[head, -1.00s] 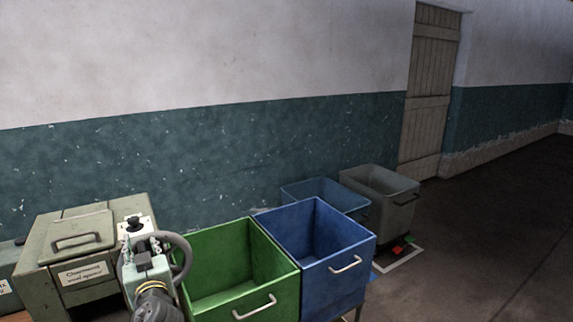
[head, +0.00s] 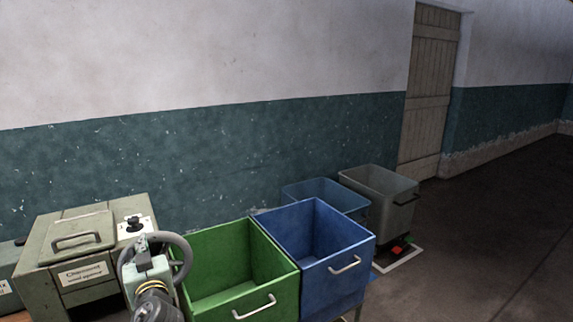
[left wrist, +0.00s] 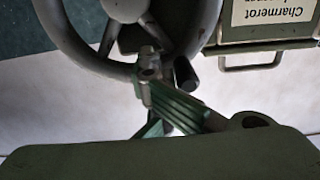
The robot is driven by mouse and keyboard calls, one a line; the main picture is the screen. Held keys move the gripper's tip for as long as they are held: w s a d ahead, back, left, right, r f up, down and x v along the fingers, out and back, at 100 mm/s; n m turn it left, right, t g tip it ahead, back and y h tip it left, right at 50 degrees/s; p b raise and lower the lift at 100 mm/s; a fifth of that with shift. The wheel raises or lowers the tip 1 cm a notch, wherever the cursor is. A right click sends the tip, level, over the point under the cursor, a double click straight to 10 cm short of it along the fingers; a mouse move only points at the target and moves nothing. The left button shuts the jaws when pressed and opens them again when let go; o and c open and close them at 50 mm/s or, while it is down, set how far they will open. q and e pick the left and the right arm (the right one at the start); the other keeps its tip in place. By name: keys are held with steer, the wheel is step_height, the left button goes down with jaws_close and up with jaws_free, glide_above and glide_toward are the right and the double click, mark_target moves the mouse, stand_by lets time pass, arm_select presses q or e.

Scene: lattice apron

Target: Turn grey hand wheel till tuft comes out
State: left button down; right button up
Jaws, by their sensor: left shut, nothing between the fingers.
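The grey hand wheel (head: 180,251) is on the right side of the grey-green wool opener (head: 42,243); my left gripper (head: 146,264) is in front of it and hides part of it. In the left wrist view the wheel's rim (left wrist: 72,48) and spokes fill the upper left, and a dark stub handle (left wrist: 185,73) is by the rim. My gripper's green fingers (left wrist: 178,107) are shut and empty, close below the rim and handle; I cannot tell whether they touch. No tuft shows. The opener's dark front opening (head: 95,294) is partly in view. My right gripper is out of view.
A green bin (head: 205,237) and a blue bin (head: 353,241) stand close to the right of the wheel. A paler blue bin (head: 300,190) and a grey bin (head: 401,207) are behind. Open floor (head: 480,245) lies to the right.

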mark_target(170, 237)
arm_select(q)
steer(key=shift+r, duration=0.1)
steer(key=d, duration=0.1)
steer(key=w+d+r+b, duration=0.1)
steer(key=shift+w+d+r, duration=0.1)
steer(key=shift+w+d, duration=0.2)
steer(key=shift+d, duration=0.1)
steer(key=shift+r, duration=0.1)
steer(key=shift+w+d+b, duration=0.2)
steer(key=shift+d+b, duration=0.05)
steer(key=shift+b, duration=0.25)
steer(key=d, duration=0.1)
steer(key=w+d+b, duration=0.1)
steer(key=b, duration=0.1)
steer(key=shift+w+d+f, duration=0.2)
steer(key=shift+w+d, duration=0.1)
steer(key=shift+d, duration=0.1)
steer(key=shift+w+r, duration=0.1)
steer(key=shift+r, duration=0.05)
